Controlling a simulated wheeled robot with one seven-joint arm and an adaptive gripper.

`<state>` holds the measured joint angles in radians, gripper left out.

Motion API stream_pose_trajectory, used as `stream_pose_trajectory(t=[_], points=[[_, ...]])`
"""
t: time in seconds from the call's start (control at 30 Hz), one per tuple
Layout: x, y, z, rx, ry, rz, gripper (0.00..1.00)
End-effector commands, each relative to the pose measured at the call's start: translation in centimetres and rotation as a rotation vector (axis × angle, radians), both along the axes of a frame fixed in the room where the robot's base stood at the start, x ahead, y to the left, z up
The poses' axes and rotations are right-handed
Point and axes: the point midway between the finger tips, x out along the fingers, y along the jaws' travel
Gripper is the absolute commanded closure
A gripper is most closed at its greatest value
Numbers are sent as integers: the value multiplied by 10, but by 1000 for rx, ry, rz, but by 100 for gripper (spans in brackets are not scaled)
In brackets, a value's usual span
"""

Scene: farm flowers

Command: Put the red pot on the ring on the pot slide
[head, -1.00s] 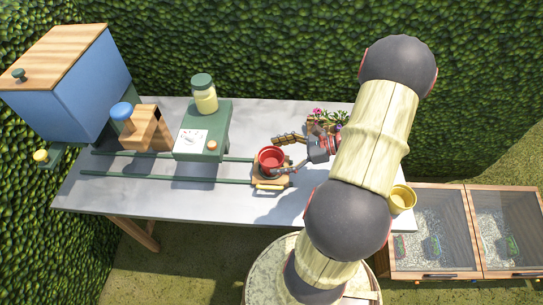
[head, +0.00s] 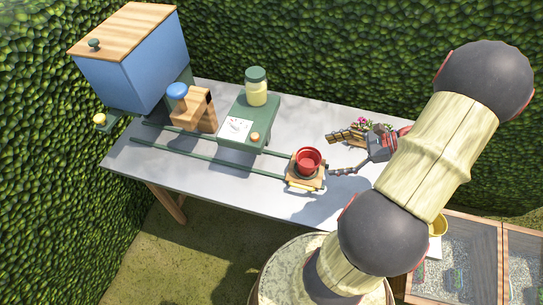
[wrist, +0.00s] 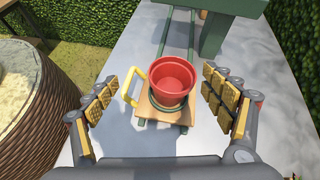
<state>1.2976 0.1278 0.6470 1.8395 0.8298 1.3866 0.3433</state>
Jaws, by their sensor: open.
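The red pot (head: 308,161) is empty and stands upright on the pot slide (head: 293,183), a wooden carriage with a yellow handle at the near end of two green rails. In the wrist view the pot (wrist: 171,78) sits on a dark green ring (wrist: 160,103) on the slide's board (wrist: 151,116). My gripper (head: 331,154) is open and empty, to the right of the pot and apart from it. In the wrist view its two padded fingers stand wide apart, with the pot beyond and between them.
A green stand (head: 247,128) with a jar (head: 256,87) spans the rails (head: 210,155). A wooden block with a blue knob (head: 194,111) and a blue bin (head: 135,65) are farther left. A flower box (head: 360,132) is behind my gripper. The table front (head: 225,180) is clear.

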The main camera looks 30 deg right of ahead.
Motion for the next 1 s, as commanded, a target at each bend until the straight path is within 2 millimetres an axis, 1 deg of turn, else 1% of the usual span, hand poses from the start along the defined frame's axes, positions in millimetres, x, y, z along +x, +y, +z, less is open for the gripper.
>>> stream_pose_trajectory(t=[0.03,0.1,0.17,0.2,0.33,0.5,0.67,0.8,0.9,1.0], points=[[10,17,13,-73,1,92,18],[18,42,28,-175,2,225,18],[23,63,39,-266,-4,337,18],[25,76,47,-325,-11,411,18],[28,116,72,-526,-50,647,18],[24,161,102,-791,-140,938,18],[16,198,131,-1045,-266,1190,18],[7,226,157,-1269,-411,1382,18],[1,241,174,-1418,-521,1491,18],[-5,253,187,-1536,-617,1568,18]])
